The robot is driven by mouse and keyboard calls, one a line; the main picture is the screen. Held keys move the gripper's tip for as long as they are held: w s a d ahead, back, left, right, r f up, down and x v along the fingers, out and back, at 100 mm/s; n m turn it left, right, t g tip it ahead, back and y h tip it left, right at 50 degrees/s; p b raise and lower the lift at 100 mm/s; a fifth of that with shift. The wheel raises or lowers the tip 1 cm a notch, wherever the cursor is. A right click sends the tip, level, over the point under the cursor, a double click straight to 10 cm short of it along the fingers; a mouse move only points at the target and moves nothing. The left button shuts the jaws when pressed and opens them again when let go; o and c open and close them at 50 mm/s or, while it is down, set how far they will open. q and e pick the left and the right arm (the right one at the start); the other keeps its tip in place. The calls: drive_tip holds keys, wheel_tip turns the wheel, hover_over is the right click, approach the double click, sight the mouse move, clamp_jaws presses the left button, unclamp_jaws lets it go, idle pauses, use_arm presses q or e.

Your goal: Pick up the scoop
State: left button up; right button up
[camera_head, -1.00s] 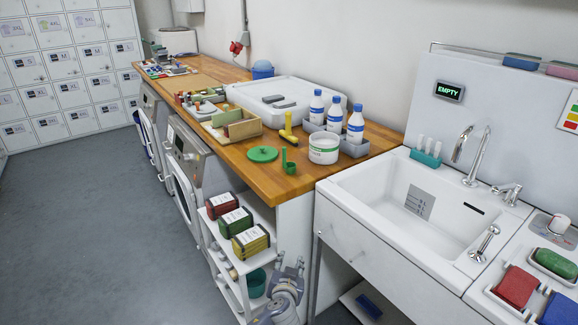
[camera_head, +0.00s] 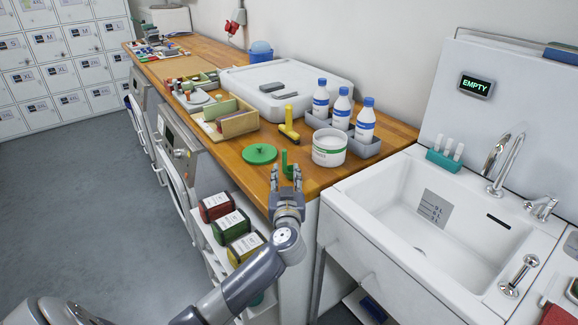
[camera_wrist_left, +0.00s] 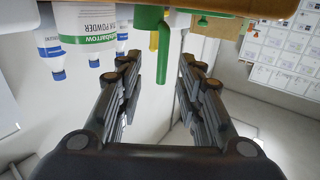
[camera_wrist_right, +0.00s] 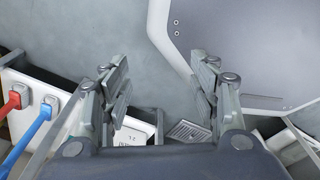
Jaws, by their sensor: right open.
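The green scoop (camera_head: 285,163) stands on the wooden counter near its front edge, its handle pointing up. It also shows at the top of the left wrist view (camera_wrist_left: 163,60), ahead of the fingers. My left gripper (camera_head: 287,176) is at the counter edge, just in front of the scoop, and partly hides its lower part.
A white powder tub (camera_head: 329,148) stands right of the scoop, a green round lid (camera_head: 259,153) left of it, a yellow tool (camera_head: 289,124) behind. Bottles (camera_head: 341,110) stand in a grey tray. The sink (camera_head: 425,225) is at the right.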

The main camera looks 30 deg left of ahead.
sight(285, 162)
use_arm(q)
drive_tip(key=shift+x, duration=0.85)
drive_tip(key=shift+w+a+r, duration=0.15)
drive_tip(key=shift+w, duration=0.1)
drive_tip(key=shift+w+a+p, duration=0.2)
drive_tip(key=shift+p, duration=0.15)
drive_tip(key=p+x, duration=0.1)
drive_tip(key=x, duration=0.3)
drive_tip(key=shift+a+r, duration=0.1)
drive_tip(key=shift+w+a+p, duration=0.15)
drive_tip(key=shift+p, duration=0.15)
drive_tip(key=shift+w, duration=0.1)
drive_tip(key=c, duration=0.7)
clamp_jaws()
use_arm(e)
drive_tip(key=s+d+r, duration=0.1)
drive_tip(key=s+r, duration=0.1)
drive_tip(key=shift+s+d+r, duration=0.2)
drive_tip(key=shift+s+d, duration=0.1)
drive_tip(key=shift+d, duration=0.05)
